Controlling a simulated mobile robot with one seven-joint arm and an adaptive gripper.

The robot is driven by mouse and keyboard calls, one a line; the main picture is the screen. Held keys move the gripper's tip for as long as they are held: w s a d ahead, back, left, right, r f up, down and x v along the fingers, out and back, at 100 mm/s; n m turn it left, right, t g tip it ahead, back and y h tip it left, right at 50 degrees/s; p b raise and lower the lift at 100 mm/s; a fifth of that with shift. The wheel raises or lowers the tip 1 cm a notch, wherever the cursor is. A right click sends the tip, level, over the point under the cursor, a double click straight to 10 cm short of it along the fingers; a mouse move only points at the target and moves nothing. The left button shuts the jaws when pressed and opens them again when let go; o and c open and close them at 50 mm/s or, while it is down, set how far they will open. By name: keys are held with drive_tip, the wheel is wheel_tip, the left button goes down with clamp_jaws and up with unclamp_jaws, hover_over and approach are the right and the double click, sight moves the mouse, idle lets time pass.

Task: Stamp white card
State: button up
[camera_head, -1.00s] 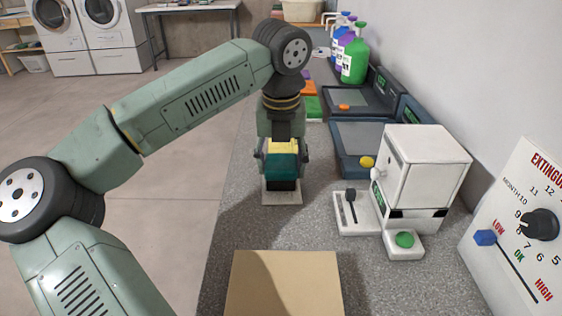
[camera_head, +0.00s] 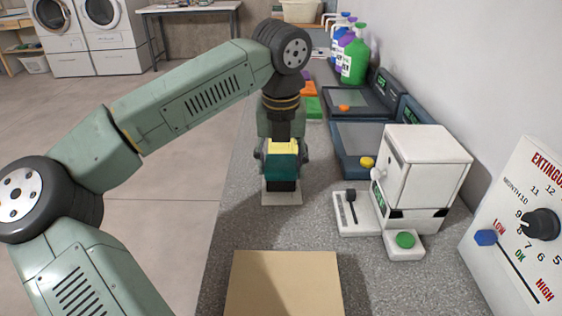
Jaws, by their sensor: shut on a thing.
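A small pale, whitish card (camera_head: 282,199) lies on the grey speckled counter, below my gripper in the picture. My gripper (camera_head: 282,158) points down over it and is shut on a stamp (camera_head: 282,165) with a yellow top, teal body and black base. The stamp is upright and its base covers the middle and back of the card. Whether the base touches the card or hovers just above it, I cannot tell. The card's front edge and parts of its sides show.
A white machine (camera_head: 425,170) with a green button stands right of the card. A tan box (camera_head: 283,285) is in front. Dark scales (camera_head: 360,145), an orange and a green block, and several bottles (camera_head: 355,60) line the back. A dial panel (camera_head: 520,225) stands at right.

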drive_tip(key=shift+r+p, duration=2.15)
drive_tip(key=shift+r, duration=1.35)
